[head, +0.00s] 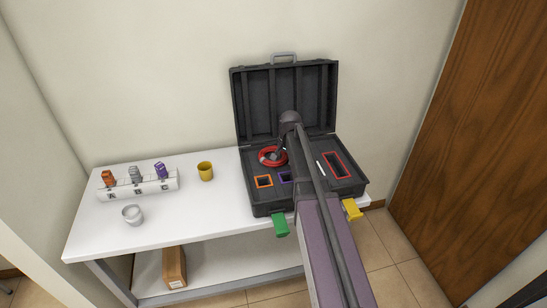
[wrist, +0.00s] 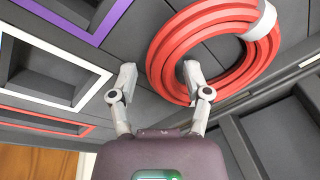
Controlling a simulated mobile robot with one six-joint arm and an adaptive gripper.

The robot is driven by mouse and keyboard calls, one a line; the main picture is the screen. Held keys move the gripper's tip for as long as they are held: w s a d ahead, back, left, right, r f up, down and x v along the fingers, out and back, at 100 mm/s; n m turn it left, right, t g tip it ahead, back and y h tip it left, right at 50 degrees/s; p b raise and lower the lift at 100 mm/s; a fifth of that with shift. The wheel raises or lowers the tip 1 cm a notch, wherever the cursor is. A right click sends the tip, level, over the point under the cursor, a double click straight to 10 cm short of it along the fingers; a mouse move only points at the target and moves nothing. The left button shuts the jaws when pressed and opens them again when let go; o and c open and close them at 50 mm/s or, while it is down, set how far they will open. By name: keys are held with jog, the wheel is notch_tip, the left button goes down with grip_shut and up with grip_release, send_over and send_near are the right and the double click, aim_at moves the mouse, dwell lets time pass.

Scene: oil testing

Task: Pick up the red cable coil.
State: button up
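The red cable coil (head: 264,157) lies in the open black case, in its left back part. In the wrist view the coil (wrist: 168,55) is a thick red ring with a white band at its right. My gripper (wrist: 156,78) is open, with its two fingers spread apart. One fingertip is over the coil's open middle and the other is outside the ring, so the left side of the ring lies between them. I cannot tell whether either finger touches it. In the head view my arm partly hides the gripper (head: 283,153) and the case.
The black case (head: 260,205) has orange-, purple-, white- and red-framed slots, and its raised lid (head: 257,103) stands behind. A rack (head: 138,187) with small coloured items, a yellow cup (head: 205,171) and a white cup (head: 132,215) stand on the white table (head: 90,235) to the left.

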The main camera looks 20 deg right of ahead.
grip_shut()
jog(key=shift+r, duration=0.2)
notch_tip(320, 180, up, 4)
jog(key=p, duration=0.4)
jog(key=shift+f, duration=0.2)
jog(key=s+a, duration=0.1)
jog(key=s, duration=0.4)
jog(key=s+a, duration=0.1)
jog(key=s, duration=0.4)
jog(key=s+a+r+p, duration=0.1)
jog(key=s, duration=0.4)
jog(key=shift+s, duration=0.35)
